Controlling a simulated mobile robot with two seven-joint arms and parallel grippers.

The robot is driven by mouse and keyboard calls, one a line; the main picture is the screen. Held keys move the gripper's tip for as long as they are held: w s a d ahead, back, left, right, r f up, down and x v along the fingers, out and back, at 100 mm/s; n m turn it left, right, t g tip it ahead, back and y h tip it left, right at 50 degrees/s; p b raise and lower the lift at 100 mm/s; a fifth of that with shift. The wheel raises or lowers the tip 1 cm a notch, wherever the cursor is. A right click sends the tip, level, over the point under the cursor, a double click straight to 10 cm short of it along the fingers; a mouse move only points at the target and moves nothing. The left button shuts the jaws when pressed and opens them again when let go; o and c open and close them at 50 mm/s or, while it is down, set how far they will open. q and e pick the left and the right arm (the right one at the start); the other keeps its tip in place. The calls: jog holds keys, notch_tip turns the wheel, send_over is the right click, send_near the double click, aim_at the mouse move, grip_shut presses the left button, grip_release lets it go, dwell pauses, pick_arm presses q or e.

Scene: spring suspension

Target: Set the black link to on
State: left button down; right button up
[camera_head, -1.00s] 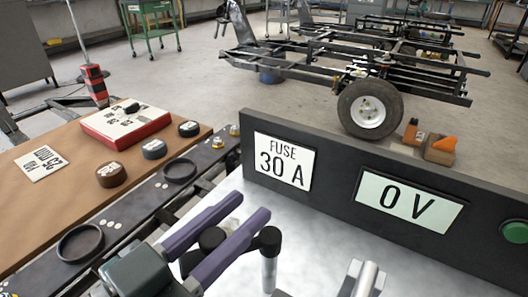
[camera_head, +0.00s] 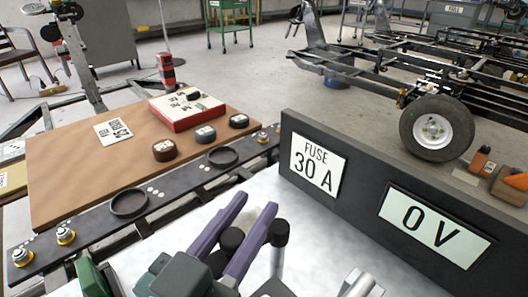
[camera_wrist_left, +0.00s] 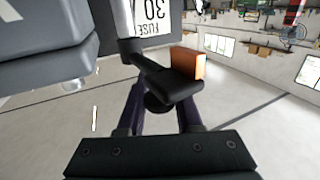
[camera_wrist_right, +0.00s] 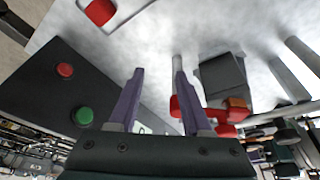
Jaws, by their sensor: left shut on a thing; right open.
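My left gripper (camera_head: 256,206) has its purple fingers shut on the black link (camera_head: 278,234). The link's dark round parts show between and beside the fingers, and its elbow-like end sits at the top of a metal post (camera_head: 278,262). In the left wrist view the black link (camera_wrist_left: 182,88) lies across the fingertips, with a round knob between the fingers (camera_wrist_left: 160,104). The fingers hide part of it. My right gripper (camera_wrist_right: 158,66) shows only in its own wrist view. It is open, with a red handle-like part (camera_wrist_right: 186,106) beside its right finger.
A dark panel (camera_head: 365,213) with "FUSE 30 A" and "0 V" signs stands behind the bright metal surface. Red (camera_wrist_right: 65,70) and green (camera_wrist_right: 84,116) buttons show on it. A second metal post (camera_head: 362,284) stands at the bottom. A brown board (camera_head: 75,180) lies left.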

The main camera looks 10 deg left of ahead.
aim_at(225, 249)
dwell(0.4)
pick_arm(q)
jog(key=c, duration=0.6)
grip_release()
jog(key=p+v, duration=0.1)
jog(key=v, duration=0.9)
